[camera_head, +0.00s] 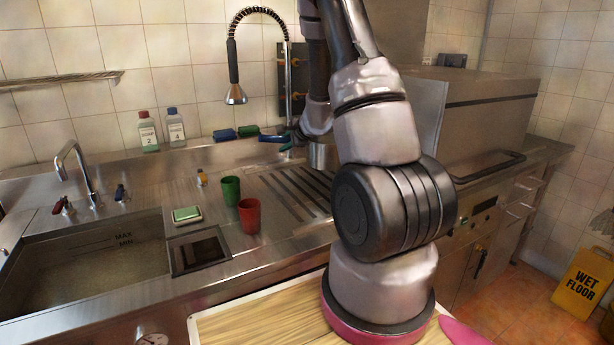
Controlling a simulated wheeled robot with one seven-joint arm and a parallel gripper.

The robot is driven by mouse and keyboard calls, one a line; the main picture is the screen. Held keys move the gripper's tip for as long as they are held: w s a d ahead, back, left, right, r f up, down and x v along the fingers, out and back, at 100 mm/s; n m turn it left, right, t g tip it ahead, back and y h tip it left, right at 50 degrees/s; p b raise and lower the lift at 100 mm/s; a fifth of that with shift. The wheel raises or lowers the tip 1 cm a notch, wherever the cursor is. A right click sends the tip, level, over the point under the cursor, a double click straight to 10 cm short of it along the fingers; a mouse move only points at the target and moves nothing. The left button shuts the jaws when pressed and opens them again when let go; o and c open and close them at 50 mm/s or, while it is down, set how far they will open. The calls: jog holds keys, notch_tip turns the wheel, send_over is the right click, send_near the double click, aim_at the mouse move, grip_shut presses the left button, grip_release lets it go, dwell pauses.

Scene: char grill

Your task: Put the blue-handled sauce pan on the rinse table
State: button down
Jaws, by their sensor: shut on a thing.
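The sauce pan (322,157) is a steel pot, partly hidden behind my arm. Its blue handle (271,138) sticks out to the left. My gripper (290,140) is shut on the handle, near the back of the counter; its fingertips are small and hard to make out. The rinse table (285,205) is the steel surface with dark ribbed grooves, right of the cups. The pan is over its far right part in the picture; I cannot tell whether it touches the surface.
A green cup (231,190) and a red cup (249,216) stand left of the grooves. A sink (85,260) lies at left. Bottles (148,131) and sponges (225,135) line the back. A spray hose (235,92) hangs above. A steel machine (485,110) stands at right.

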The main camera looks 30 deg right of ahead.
jog(key=shift+w+d+f, duration=0.1)
jog(key=shift+d+f, duration=0.05)
jog(key=shift+f, duration=3.85)
jog(key=c, duration=0.6)
grip_release()
jog(key=shift+f, duration=0.1)
